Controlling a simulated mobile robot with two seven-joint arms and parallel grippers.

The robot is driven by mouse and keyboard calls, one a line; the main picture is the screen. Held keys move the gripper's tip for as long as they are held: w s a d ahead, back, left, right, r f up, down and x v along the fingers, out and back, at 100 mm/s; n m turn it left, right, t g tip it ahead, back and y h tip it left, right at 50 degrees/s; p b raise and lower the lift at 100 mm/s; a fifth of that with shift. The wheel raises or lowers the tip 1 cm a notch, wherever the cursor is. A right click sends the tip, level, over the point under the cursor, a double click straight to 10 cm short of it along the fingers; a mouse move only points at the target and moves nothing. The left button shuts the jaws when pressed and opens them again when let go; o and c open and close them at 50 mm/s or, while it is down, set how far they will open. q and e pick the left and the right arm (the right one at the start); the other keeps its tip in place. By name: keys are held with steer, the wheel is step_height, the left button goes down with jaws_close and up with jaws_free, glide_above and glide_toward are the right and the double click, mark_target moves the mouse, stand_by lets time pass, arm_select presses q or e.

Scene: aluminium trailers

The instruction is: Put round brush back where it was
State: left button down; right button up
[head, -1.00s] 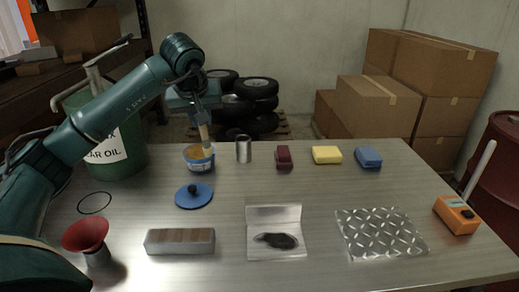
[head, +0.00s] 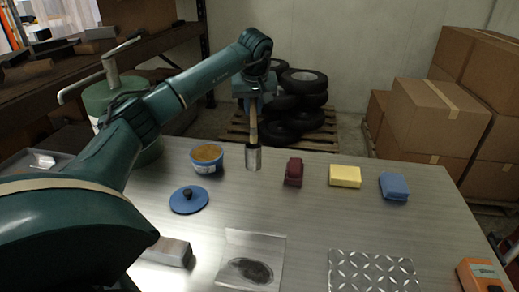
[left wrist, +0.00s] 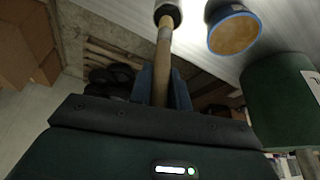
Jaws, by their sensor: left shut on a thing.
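My left gripper (head: 254,99) is shut on the wooden handle of the round brush (head: 254,125) and holds it upright, brush end down. The brush's lower end meets the mouth of the silver metal cup (head: 254,159) and seems to be inside it; the bristles are hidden. In the left wrist view, the handle (left wrist: 162,75) runs from between the fingers to the dark opening of the cup (left wrist: 168,14). My right gripper is not in view.
A blue tub (head: 206,166) with tan contents stands left of the cup, its blue lid (head: 188,200) in front. Maroon (head: 293,172), yellow (head: 345,176) and blue (head: 393,187) blocks lie to the right. A green oil drum (head: 135,150) stands behind the tub's left.

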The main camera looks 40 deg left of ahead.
mark_target(253, 127)
arm_select(q)
step_height(253, 127, down, 8)
steer(key=shift+s+f, duration=0.1)
steer(key=shift+f, duration=0.05)
stand_by(0.3)
steer(key=c, duration=1.3)
jaws_free()
steer(key=shift+f, duration=0.15)
steer(key=shift+r, duration=0.25)
steer(key=v, duration=1.1)
steer(key=shift+s+r, duration=0.1)
steer(key=shift+r, duration=0.3)
